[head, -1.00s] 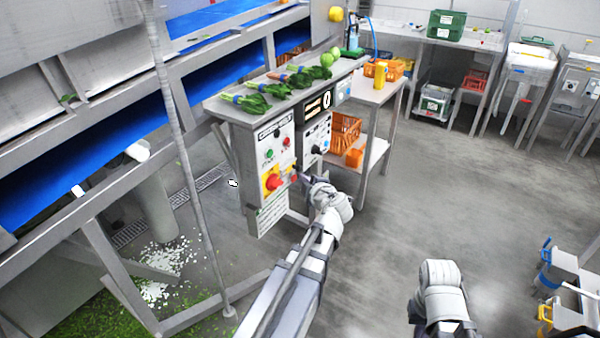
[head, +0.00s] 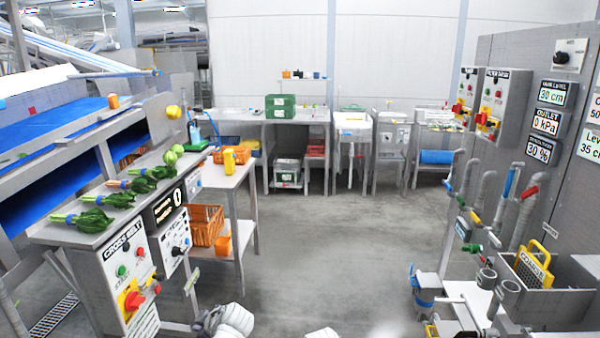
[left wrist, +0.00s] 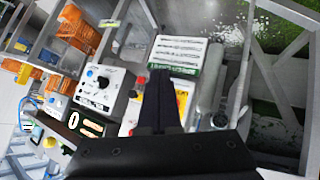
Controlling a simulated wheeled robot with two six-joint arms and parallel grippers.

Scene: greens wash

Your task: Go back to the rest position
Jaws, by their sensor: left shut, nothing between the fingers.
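My left gripper (head: 203,320) is at the bottom edge of the head view, in front of and to the right of the grey crossbelt control box (head: 125,275). It also shows in the left wrist view (left wrist: 160,78), where its dark fingers are together with nothing held. They point toward the control panel (left wrist: 182,100), with a gap I cannot judge. Of my right arm, only a white piece shows at the bottom edge of the head view; its gripper is out of view.
Leafy greens (head: 82,219) lie on the shelf above the control box. An orange crate (head: 205,225) stands on the side table's lower shelf. A wall of pipes, valves and displays (head: 548,122) is at the right. The middle floor (head: 320,240) is clear.

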